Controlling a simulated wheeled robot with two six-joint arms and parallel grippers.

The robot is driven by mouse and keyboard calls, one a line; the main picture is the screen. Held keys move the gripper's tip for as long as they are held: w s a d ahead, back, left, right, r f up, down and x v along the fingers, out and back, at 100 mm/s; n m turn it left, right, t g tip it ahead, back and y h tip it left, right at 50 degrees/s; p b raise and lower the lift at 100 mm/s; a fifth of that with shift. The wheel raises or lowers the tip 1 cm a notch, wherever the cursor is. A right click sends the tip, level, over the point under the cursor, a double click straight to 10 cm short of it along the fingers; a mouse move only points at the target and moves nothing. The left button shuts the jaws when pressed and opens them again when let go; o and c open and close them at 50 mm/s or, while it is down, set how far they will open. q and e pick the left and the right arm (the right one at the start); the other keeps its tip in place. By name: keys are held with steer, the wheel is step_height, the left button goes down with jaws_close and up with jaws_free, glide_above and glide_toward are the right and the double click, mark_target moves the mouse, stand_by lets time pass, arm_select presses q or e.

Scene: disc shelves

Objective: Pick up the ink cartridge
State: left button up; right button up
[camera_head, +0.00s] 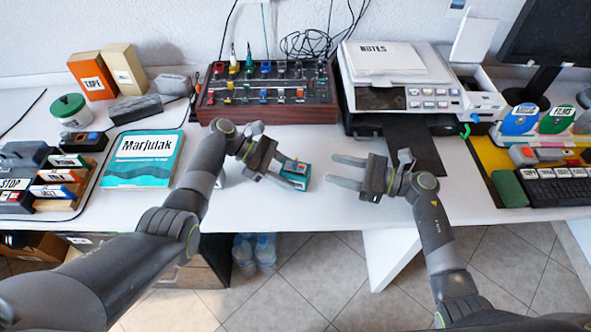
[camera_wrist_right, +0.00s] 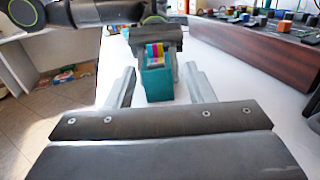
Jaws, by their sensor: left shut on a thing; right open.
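The ink cartridge (camera_head: 295,174) is a small teal block with a coloured label. My left gripper (camera_head: 283,172) is shut on it and holds it near the middle of the desk's front part. In the right wrist view the cartridge (camera_wrist_right: 156,80) shows its teal face and a label with pink, yellow and blue stripes, with my left gripper behind it. My right gripper (camera_head: 347,172) is open and empty, to the right of the cartridge and facing it. In the right wrist view its two fingers (camera_wrist_right: 160,88) appear on either side of the cartridge, which is farther off.
A white desk (camera_head: 330,208) has free room around the grippers. A control panel with knobs (camera_head: 267,92) stands behind them. A printer (camera_head: 400,85) with a dark output tray (camera_head: 410,143) is at the back right. A teal book (camera_head: 143,158) lies at the left.

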mark_target(297, 162)
steer(key=shift+n, duration=0.3)
steer(key=x, duration=0.7)
steer(key=shift+a+f, duration=0.15)
steer(key=shift+f, duration=0.1)
steer(key=shift+s+x, duration=0.15)
steer(key=shift+x, duration=1.2)
steer(key=shift+s+x, duration=0.2)
steer(key=shift+x, duration=1.15)
steer(key=shift+a+r, duration=0.1)
steer(key=shift+r, duration=0.05)
jaws_close()
step_height(297, 162, up, 10)
